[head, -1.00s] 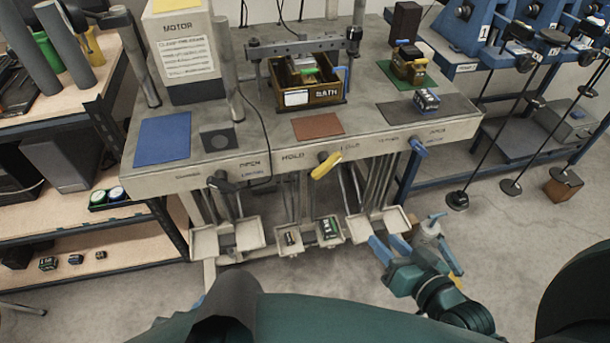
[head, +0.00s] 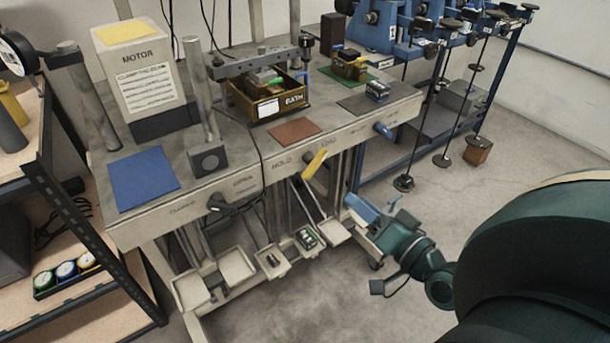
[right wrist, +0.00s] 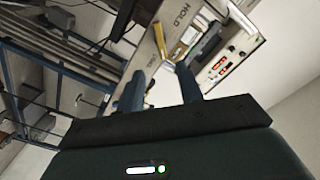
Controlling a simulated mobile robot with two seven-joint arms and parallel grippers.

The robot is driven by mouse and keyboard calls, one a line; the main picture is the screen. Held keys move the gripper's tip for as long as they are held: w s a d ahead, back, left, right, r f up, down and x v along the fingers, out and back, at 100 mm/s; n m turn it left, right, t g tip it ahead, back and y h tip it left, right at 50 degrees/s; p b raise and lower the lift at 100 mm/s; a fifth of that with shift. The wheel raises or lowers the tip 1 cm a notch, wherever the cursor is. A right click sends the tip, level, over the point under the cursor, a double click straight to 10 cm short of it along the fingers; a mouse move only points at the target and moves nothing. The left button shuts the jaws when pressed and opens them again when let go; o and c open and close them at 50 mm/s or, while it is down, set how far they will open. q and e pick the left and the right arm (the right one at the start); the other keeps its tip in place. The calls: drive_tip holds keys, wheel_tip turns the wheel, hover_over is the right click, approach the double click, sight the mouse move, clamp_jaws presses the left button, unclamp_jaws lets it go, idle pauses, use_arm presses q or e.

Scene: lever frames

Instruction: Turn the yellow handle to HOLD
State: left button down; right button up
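The yellow handle (head: 315,163) sits on the front face of the grey bench (head: 240,180), slanting from lower left to upper right. The HOLD label (head: 282,162) is to its left and another label, which looks like LOAD, is to its right. In the right wrist view the yellow handle (right wrist: 178,52) shows beyond my fingers, near the HOLD lettering (right wrist: 180,18). My right gripper (head: 378,209) is open and empty, with blue fingers, below and right of the handle and apart from it. In the right wrist view the fingers (right wrist: 160,88) are spread. My left gripper is out of view.
A black handle (head: 222,203) and a blue handle (head: 383,130) are on the same bench face. Pale trays (head: 238,267) hang below it. A shelf rack (head: 60,220) stands at left, a blue stand (head: 425,125) at back right.

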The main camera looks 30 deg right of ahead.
sight(319, 165)
drive_tip(key=w, duration=0.4)
drive_tip(key=w+p, duration=0.1)
drive_tip(key=w, duration=0.3)
drive_tip(key=w+a+p, duration=0.1)
drive_tip(key=w, duration=0.4)
drive_tip(key=shift+w, duration=0.1)
drive_tip(key=c, duration=0.8)
